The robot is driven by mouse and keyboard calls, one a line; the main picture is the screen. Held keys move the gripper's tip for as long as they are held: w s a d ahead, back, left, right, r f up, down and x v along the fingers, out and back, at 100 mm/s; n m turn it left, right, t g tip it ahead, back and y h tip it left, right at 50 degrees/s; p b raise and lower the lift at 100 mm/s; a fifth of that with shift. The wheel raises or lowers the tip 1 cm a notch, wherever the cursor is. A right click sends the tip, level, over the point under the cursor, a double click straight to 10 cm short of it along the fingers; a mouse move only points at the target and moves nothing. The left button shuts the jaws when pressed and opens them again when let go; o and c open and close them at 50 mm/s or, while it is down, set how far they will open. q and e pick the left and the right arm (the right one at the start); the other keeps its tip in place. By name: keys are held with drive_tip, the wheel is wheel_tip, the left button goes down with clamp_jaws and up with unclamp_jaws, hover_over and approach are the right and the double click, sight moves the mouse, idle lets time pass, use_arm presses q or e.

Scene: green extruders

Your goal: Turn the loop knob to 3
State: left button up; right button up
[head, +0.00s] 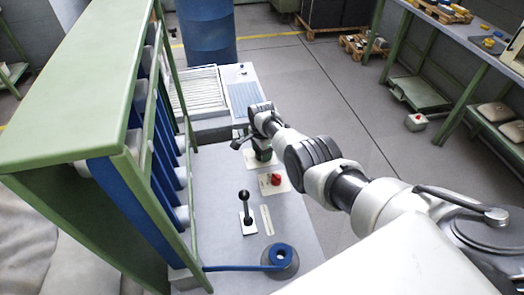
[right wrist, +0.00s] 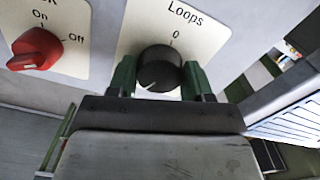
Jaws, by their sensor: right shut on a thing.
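The loop knob (right wrist: 159,68) is a round black dial on a white plate (right wrist: 200,35) marked "Loops" with a 0 above the dial. A short white mark on the knob lies toward its lower left in the right wrist view; no other number is readable there. My right gripper (right wrist: 160,80) is shut on the knob, its green fingers on either side of it. In the head view my right gripper (head: 262,155) reaches down to the grey panel (head: 215,180), and the knob is hidden by it. My left gripper is not in view.
A red On/Off knob (right wrist: 35,50) sits beside the loop plate; it also shows in the head view (head: 276,179). A green frame (head: 75,75) rises at left.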

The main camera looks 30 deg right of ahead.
drive_tip(key=m, duration=0.6)
drive_tip(key=shift+m, duration=0.4)
idle(0.3)
drive_tip(key=o, duration=0.9)
drive_tip(key=shift+r, duration=0.3)
wheel_tip(320, 180, up, 10)
drive_tip(key=p, duration=0.4)
drive_tip(key=shift+r, duration=0.1)
drive_tip(key=shift+s, duration=0.1)
